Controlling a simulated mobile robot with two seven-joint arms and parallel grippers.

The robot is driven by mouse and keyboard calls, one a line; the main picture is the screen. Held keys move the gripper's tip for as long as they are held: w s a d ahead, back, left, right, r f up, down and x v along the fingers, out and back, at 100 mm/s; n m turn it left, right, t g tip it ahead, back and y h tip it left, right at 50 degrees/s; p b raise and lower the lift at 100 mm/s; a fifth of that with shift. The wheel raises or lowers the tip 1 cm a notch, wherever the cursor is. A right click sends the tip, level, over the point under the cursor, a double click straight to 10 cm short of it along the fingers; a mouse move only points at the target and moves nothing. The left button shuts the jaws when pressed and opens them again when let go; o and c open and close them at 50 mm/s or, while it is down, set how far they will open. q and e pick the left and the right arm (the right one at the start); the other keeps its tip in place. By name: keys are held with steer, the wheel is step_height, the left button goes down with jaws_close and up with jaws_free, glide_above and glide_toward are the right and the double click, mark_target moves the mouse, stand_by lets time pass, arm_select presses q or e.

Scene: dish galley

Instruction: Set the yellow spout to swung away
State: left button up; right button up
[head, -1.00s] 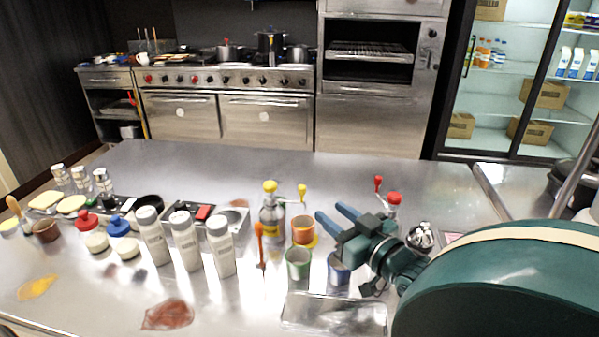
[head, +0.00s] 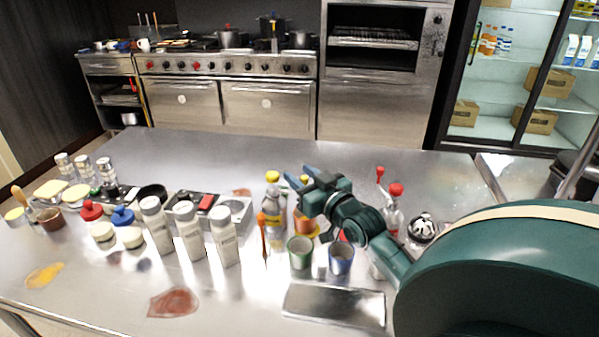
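The yellow spout belongs to a clear bottle (head: 273,211) with a yellow top (head: 272,177), standing mid-counter in the head view. A yellow tip of the spout (head: 304,179) shows to the right of the top, between my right gripper's fingers. The gripper hides the spout's arm and part of an orange cup (head: 303,224). My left gripper is not in view.
A red-topped bottle (head: 392,215) with its own red spout stands right of my wrist. A green cup (head: 300,252), blue cup (head: 341,258) and metal tray (head: 335,304) are in front. White shakers (head: 187,230) stand left. The counter behind is clear.

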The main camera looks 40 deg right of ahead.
steer(key=shift+w, duration=0.6)
jaws_close()
